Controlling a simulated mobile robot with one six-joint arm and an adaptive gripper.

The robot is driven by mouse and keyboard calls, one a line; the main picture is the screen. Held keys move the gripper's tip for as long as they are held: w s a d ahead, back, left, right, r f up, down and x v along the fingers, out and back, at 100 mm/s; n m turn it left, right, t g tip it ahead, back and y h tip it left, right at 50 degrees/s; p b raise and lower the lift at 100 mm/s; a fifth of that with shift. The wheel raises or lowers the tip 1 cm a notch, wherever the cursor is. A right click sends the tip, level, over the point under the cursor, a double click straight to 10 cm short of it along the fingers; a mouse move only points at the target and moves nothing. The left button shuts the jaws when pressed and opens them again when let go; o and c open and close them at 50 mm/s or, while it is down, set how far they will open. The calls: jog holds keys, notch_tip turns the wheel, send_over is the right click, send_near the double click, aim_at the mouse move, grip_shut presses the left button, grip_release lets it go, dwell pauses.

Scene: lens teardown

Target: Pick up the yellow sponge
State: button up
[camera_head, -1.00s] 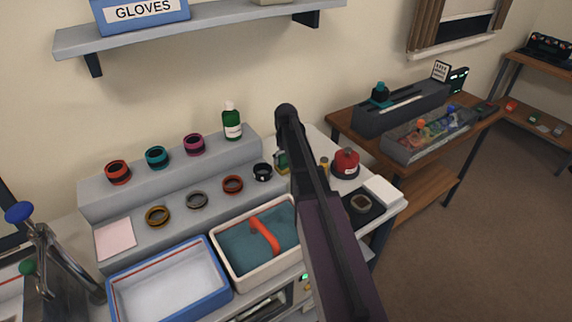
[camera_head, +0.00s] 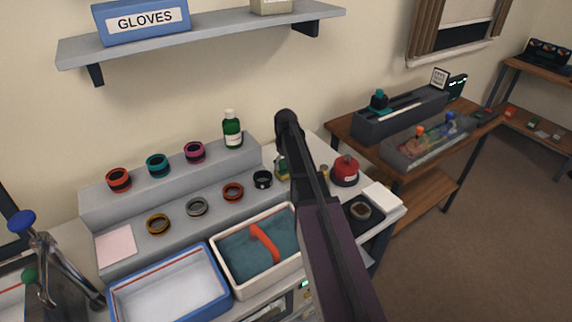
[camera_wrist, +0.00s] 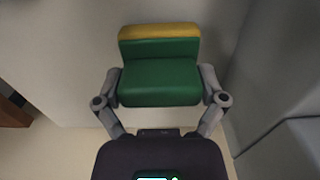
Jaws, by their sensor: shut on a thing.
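The yellow sponge (camera_wrist: 160,32) has a yellow layer at the far side and a thick green part toward me in the wrist view. The two fingers of my gripper (camera_wrist: 161,88) press on its left and right sides, shut on it. In the head view, a small green and yellow piece of the sponge (camera_head: 281,172) shows just left of my dark arm, beside the grey step. My arm hides the rest of it and the gripper there. I cannot tell whether the sponge is clear of the table.
A black ring (camera_head: 263,180) sits on the grey step left of the sponge. A red dome-shaped container (camera_head: 345,171) stands to the right. In front are a cream tray (camera_head: 222,278) with teal lining and a blue-rimmed tray (camera_head: 114,292). A green bottle (camera_head: 232,130) stands on the upper step.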

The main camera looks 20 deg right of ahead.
jog(key=shift+r+p, duration=4.3)
jog(key=shift+r, duration=0.2)
jog(key=o, duration=0.6)
jog(key=shift+c, duration=0.2)
jog(key=c, duration=0.4)
notch_tip(320, 180, up, 13)
jog(key=p, duration=1.3)
jog(key=shift+s+f, duration=0.1)
